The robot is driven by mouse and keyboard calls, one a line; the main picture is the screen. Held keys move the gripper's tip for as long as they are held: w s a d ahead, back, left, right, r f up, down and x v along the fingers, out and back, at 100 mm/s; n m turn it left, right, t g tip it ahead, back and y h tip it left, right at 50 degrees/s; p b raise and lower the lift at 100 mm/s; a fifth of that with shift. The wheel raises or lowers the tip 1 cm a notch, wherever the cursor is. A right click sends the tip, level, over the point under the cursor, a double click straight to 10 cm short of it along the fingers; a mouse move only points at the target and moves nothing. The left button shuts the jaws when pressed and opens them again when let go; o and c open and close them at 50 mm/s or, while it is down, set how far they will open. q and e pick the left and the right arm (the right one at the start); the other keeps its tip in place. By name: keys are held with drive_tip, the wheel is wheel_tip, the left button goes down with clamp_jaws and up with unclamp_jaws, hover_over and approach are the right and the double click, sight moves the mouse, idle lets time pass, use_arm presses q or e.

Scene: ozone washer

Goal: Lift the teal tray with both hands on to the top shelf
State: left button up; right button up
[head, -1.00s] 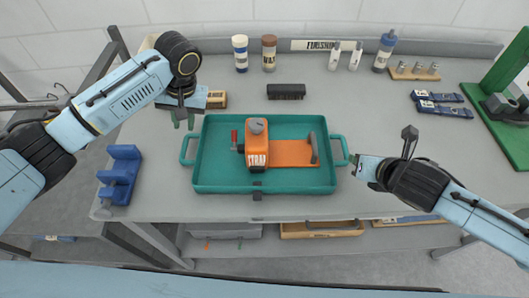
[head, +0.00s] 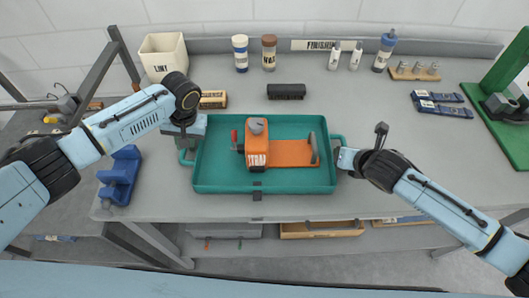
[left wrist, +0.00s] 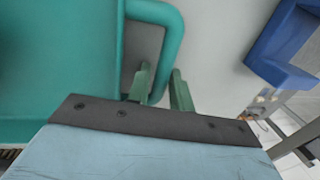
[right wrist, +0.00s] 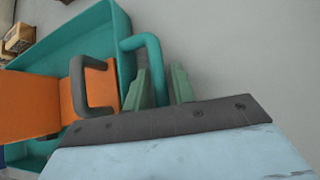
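The teal tray (head: 213,182) lies flat on the grey bench and carries an orange block-like tool (head: 257,143) on an orange plate (head: 290,153). My left gripper (head: 184,145) is at the tray's left handle. My right gripper (head: 345,155) is at the right handle. In the right wrist view, its fingers (right wrist: 158,85) straddle the bar (right wrist: 142,42). Whether either pair presses on its bar is not clear. The top shelf is not identifiable.
A blue holder (head: 120,178) stands left of the tray. A black brush-like block (head: 286,91), bottles (head: 240,54) and a white bin (head: 164,55) are behind. A green stand (head: 505,110) is far right. A lower shelf with bins (head: 320,229) is under the bench.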

use_arm(q)
clamp_jaws()
use_arm(e)
clamp_jaws()
use_arm(q)
drive_tip(key=shift+r, duration=0.2)
use_arm(e)
drive_tip(key=shift+r, duration=0.2)
